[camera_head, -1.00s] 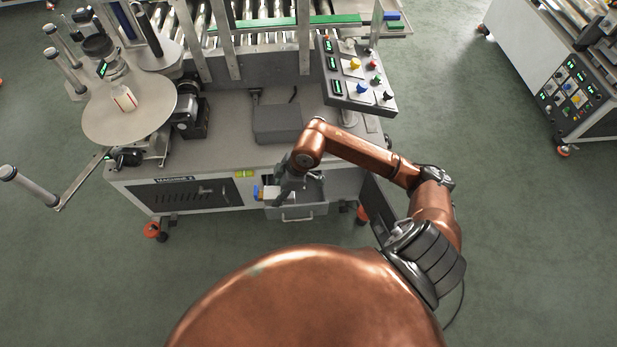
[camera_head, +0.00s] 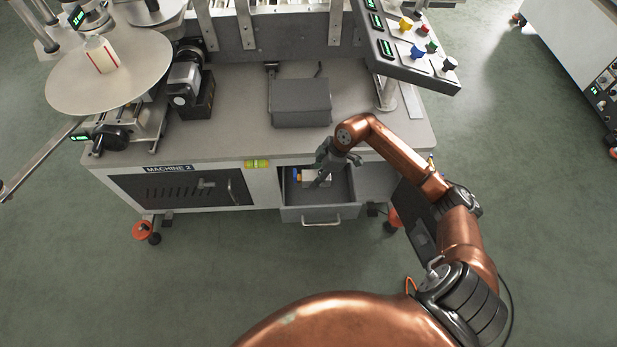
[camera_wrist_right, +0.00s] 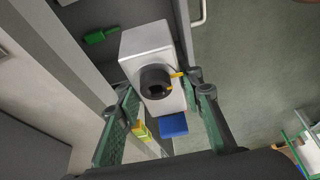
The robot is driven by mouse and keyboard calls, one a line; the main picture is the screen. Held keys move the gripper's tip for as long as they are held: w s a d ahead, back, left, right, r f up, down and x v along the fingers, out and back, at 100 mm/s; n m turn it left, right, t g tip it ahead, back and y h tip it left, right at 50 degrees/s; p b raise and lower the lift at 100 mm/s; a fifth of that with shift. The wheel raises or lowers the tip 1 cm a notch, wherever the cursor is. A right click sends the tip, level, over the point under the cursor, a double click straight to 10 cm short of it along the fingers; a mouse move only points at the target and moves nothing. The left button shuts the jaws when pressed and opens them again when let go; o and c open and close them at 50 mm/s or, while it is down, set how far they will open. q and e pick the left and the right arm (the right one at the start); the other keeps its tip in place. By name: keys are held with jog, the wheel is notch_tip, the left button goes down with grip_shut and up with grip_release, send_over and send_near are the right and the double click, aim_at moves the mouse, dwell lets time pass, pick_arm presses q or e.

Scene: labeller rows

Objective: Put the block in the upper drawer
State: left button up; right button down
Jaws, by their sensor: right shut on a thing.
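The block is a white box with a black round part, in the right wrist view (camera_wrist_right: 150,50). It sits between the fingertips of my right gripper (camera_wrist_right: 165,98), which is shut on it. A blue piece (camera_wrist_right: 173,125) shows at its near end. In the head view my right gripper (camera_head: 318,181) is over the pulled-out grey drawer (camera_head: 311,214), with the white block (camera_head: 318,174) beside the fingers. I cannot tell whether the block touches the drawer floor. My left gripper is not in view.
A green item (camera_wrist_right: 100,35) shows in the wrist view. Above the drawer is the worktop with a dark grey box (camera_head: 300,102) and a control panel (camera_head: 415,45). A vented door (camera_head: 180,188) is to the left. Open floor lies in front.

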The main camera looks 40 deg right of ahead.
jog(key=b, duration=0.5)
send_over(313, 196)
jog(key=s+d, duration=0.1)
notch_tip(313, 196, down, 10)
jog(key=f+b, duration=0.3)
jog(key=f, duration=0.3)
jog(key=shift+d, duration=0.2)
jog(key=shift+f+b, duration=0.35)
jog(key=shift+b, duration=0.1)
notch_tip(313, 196, down, 4)
jog(key=shift+r+b, duration=0.1)
jog(key=shift+b, duration=0.95)
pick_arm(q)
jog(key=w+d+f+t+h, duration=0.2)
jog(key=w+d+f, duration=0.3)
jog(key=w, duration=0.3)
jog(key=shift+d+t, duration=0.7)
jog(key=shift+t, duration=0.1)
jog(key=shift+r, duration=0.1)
